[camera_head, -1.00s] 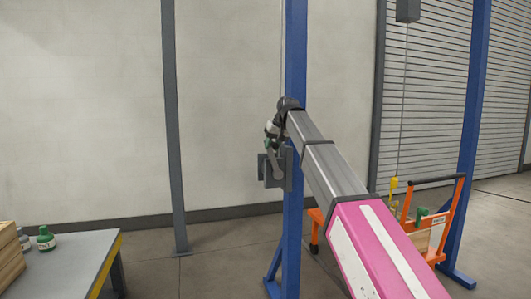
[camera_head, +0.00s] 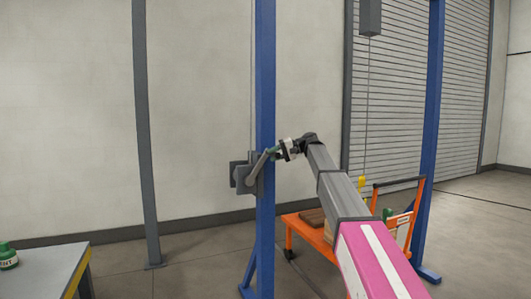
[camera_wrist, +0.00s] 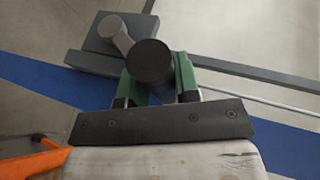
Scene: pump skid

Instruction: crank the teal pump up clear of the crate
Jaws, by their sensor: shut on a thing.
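A grey winch (camera_head: 243,178) with a crank is fixed to the left blue post. Its crank arm (camera_head: 256,168) slants up to the right. My gripper (camera_head: 279,150) is at the arm's upper end, shut on the crank handle. In the wrist view the handle's dark round end (camera_wrist: 150,58) sits between the green fingers of my gripper (camera_wrist: 156,78). A yellow hook-like piece (camera_head: 361,182) hangs on the cable at the right. A green-teal shape (camera_head: 388,214), seemingly the pump, shows at the crate (camera_head: 404,231). My arm hides part of it, so its height cannot be told.
An orange cart (camera_head: 305,230) stands on the floor between the blue posts, behind my arm. A grey block (camera_head: 370,17) hangs on the cable above. Floor left of the winch is clear.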

